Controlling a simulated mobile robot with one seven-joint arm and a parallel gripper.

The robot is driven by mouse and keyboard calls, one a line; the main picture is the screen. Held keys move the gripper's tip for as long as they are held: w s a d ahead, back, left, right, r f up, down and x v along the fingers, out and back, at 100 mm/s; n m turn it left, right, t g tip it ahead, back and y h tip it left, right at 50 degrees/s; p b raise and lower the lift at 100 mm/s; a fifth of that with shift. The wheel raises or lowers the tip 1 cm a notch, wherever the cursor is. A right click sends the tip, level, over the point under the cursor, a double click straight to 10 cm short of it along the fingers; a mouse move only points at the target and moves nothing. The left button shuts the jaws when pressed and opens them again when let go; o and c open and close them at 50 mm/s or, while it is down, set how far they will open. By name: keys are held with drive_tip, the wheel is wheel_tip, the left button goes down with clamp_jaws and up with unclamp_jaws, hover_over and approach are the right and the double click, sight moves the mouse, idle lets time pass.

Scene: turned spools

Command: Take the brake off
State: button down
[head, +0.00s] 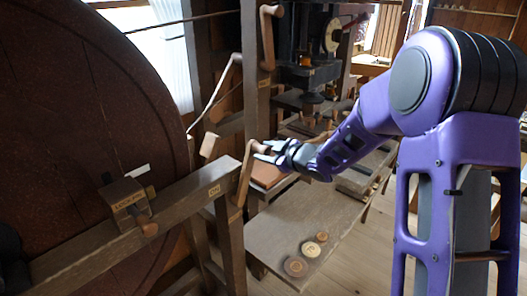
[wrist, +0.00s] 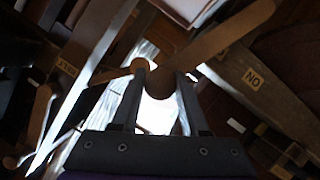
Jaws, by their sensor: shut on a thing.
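A wooden crank-like lever (head: 245,178) stands almost upright at the end of a heavy beam (head: 170,212), with a short handle at its top. My gripper (head: 265,154) is shut on that handle. In the wrist view the lever (wrist: 222,38) runs from the upper right down to the handle (wrist: 160,82) between my two fingers (wrist: 162,75). A small plate (head: 214,190) on the beam seems to read "ON"; it shows upside down in the wrist view (wrist: 253,79). I cannot tell from the frames whether this lever is the brake.
A large dark wheel (head: 75,130) fills the left. A labelled wooden block (head: 125,200) with a peg sits on the beam. Other levers (head: 268,35) stand behind on posts. A low bench (head: 300,225) with round discs (head: 295,266) lies below my arm.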

drive_tip(key=shift+w+d, duration=0.15)
drive_tip(key=shift+d, duration=0.05)
drive_tip(key=shift+c, duration=2.1)
unclamp_jaws()
drive_tip(key=shift+w, duration=0.1)
drive_tip(key=shift+s, duration=0.2)
drive_tip(key=p+v, duration=0.1)
drive_tip(key=v, duration=1.6)
